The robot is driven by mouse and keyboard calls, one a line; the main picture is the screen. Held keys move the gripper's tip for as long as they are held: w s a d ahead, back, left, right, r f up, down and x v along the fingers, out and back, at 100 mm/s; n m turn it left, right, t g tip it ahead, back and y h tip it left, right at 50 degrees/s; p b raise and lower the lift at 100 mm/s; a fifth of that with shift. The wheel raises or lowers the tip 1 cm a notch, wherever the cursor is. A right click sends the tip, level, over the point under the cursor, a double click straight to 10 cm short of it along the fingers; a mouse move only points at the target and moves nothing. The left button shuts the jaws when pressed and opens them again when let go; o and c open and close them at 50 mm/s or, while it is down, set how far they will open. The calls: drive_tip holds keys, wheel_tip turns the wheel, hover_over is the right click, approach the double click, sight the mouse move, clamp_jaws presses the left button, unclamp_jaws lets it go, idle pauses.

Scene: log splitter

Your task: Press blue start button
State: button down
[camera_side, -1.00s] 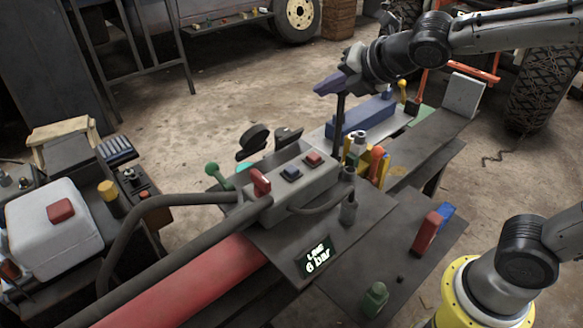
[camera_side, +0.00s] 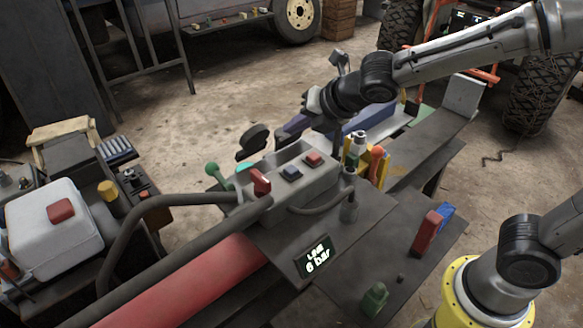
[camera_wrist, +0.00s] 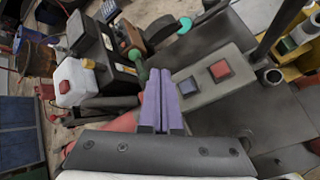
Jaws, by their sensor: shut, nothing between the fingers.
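The blue button (camera_side: 291,174) sits on top of the grey control box (camera_side: 313,191), beside a red button (camera_side: 313,160). My gripper (camera_side: 286,130) has its purple fingers shut and empty, above and behind the box in the side view, apart from the button. In the wrist view, the shut fingertips (camera_wrist: 160,73) show just left of the blue button (camera_wrist: 188,86). The red button (camera_wrist: 220,71) is further right there.
A red lever (camera_side: 260,183) and thick black hoses stand at the box's left end. A green-knobbed lever (camera_side: 212,170) and a black round knob (camera_side: 254,139) rise behind it. A display reading "LINE 6 bar" (camera_side: 315,258) is in front. Yellow and orange parts (camera_side: 376,165) stand to the right.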

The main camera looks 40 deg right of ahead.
sight(295, 172)
drive_tip(key=shift+f, duration=3.85)
drive_tip(key=shift+f, duration=0.15)
drive_tip(key=shift+f, duration=0.3)
drive_tip(key=shift+f, duration=0.55)
drive_tip(key=shift+r, duration=0.95)
drive_tip(key=shift+r, duration=2.5)
